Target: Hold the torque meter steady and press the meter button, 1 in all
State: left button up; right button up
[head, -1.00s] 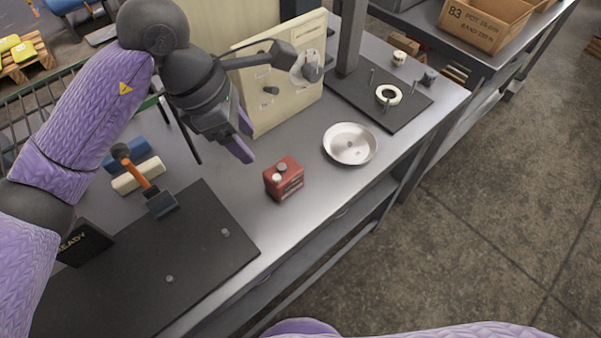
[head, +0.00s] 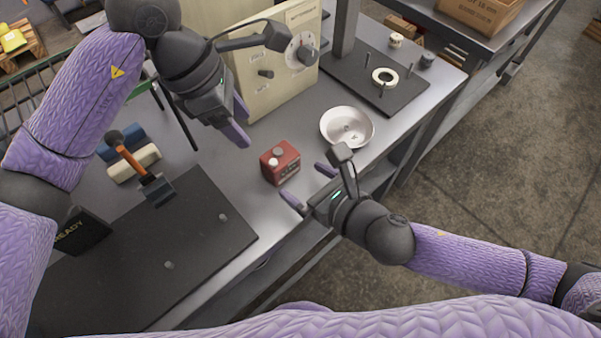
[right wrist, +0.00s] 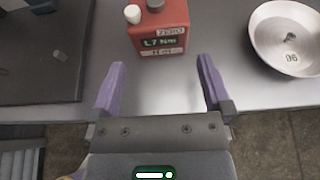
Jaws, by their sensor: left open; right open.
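The torque meter is a small red box (head: 280,162) standing on the grey bench, with a white knob and a dark knob on top. In the right wrist view the red meter (right wrist: 160,28) shows a green display, which seems to read 1.7 Nm, and a ZERO label. Which knob is the meter button I cannot tell. My left gripper (head: 240,122) is open and empty, above and behind the meter, apart from it. My right gripper (head: 308,186) is open and empty at the bench's front edge. Its fingers (right wrist: 162,66) point toward the meter's front without touching it.
A metal dish (head: 347,126) with a small part in it stands right of the meter. A beige panel (head: 270,85) with a dial stands behind.

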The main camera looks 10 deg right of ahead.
aim_at(289, 171)
jog(key=x, duration=0.7)
jog(key=shift+w+f, duration=0.1)
jog(key=shift+c, duration=0.3)
jog(key=c, duration=1)
pick_arm(q)
jog(key=shift+c, duration=0.5)
pick_arm(e)
jog(key=shift+c, duration=0.5)
pick_arm(q)
grip_shut()
